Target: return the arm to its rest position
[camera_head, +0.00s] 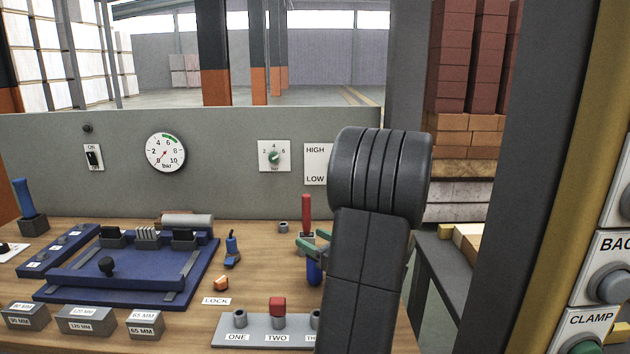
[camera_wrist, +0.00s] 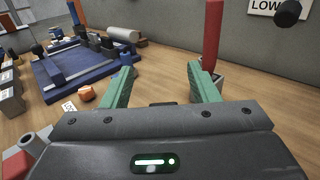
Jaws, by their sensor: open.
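My gripper (camera_wrist: 160,78) shows two green fingers spread apart in the wrist view, with only bare wooden bench between them. In the head view my gripper (camera_head: 310,246) is mostly hidden behind my dark grey arm, which rises in front of the bench. The fingers are near a red upright handle (camera_head: 306,213), which stands just beyond the right finger in the wrist view (camera_wrist: 212,35). I cannot tell whether they touch it. A blue cylinder (camera_head: 314,272) shows just below the fingers in the head view, partly hidden by my arm.
A grey block labelled ONE and TWO (camera_head: 238,326) bears a red cap (camera_head: 277,306). A wall with a gauge (camera_head: 166,152) stands behind. A post (camera_head: 525,180) and button panel (camera_head: 600,240) stand right.

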